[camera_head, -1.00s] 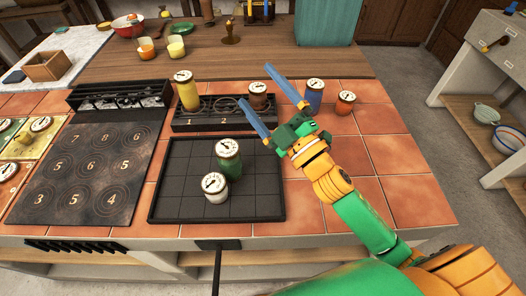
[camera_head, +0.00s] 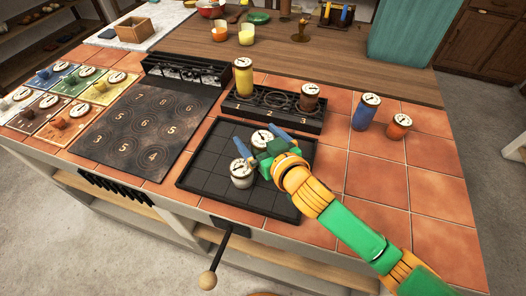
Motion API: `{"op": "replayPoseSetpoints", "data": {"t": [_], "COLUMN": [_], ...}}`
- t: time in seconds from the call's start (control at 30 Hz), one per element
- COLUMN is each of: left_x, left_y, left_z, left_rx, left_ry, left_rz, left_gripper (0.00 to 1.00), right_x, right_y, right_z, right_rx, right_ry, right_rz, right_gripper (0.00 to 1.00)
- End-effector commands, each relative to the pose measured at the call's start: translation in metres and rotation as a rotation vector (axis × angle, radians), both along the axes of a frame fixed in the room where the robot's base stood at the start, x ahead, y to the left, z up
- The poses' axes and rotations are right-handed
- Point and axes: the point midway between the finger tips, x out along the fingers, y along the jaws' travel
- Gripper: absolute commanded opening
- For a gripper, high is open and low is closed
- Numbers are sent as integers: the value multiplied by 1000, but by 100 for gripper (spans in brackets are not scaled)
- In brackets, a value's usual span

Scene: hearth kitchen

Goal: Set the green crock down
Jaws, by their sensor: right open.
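The green crock (camera_head: 262,138) stands on the black gridded tray (camera_head: 200,173), behind the white crock (camera_head: 241,174). Its pale lid with a dark mark shows; most of its body is hidden behind my right gripper. My right gripper (camera_head: 264,140) is open, with one blue finger on the left side of the green crock and the other on its right. I cannot tell whether the fingers touch it. My left gripper is not in view.
Behind the tray a numbered black rack (camera_head: 275,112) holds a yellow crock (camera_head: 243,78) and a brown crock (camera_head: 309,98). A blue crock (camera_head: 365,113) and an orange crock (camera_head: 398,127) stand on the tiles to the right. A numbered dark board (camera_head: 135,130) lies left.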

Motion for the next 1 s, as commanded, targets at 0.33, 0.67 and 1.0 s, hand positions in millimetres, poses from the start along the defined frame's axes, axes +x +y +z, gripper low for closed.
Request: {"op": "replayPoseSetpoints", "data": {"t": [0.33, 0.67, 1.0], "left_x": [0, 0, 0], "left_y": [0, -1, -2], "left_z": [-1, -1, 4], "left_rx": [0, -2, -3], "left_ry": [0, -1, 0], "left_rz": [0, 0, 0], "left_gripper": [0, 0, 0], "right_x": [7, 7, 7], "right_y": [4, 3, 3], "right_z": [-3, -3, 13], "right_rx": [-1, -1, 2], "right_ry": [0, 0, -7], "right_rz": [0, 0, 0], "right_gripper": [84, 0, 0]}}
